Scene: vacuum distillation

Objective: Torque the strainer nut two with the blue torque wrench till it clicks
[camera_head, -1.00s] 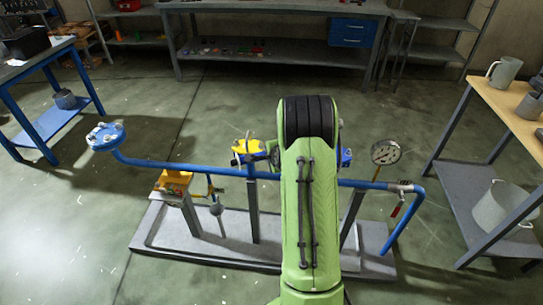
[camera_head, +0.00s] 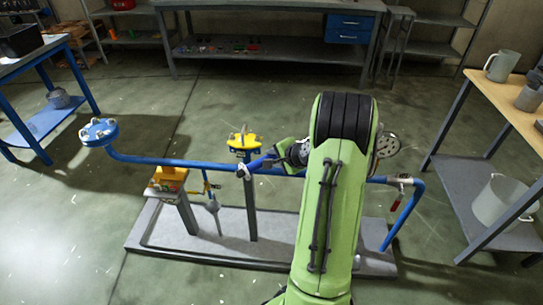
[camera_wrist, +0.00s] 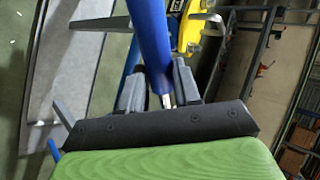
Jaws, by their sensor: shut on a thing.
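A yellow-topped fitting (camera_head: 243,140), which looks like the strainer, stands on the blue pipe with small nuts on its top. I cannot tell which is nut two. My gripper (camera_wrist: 158,85) is shut on the blue torque wrench (camera_wrist: 149,35), whose blue handle runs up between the fingers. In the head view the wrench (camera_head: 262,162) shows left of my arm, its far end near the pipe just below the yellow top. I cannot tell whether it touches anything. Part of my gripper is hidden behind my arm. The yellow fitting also shows in the wrist view (camera_wrist: 194,30).
The blue pipe (camera_head: 185,163) runs across a grey base frame (camera_head: 150,235), with a blue flange (camera_head: 98,131) at its left end. A pressure gauge (camera_head: 388,145) is right of my arm. A shelf table (camera_head: 490,195) stands at right.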

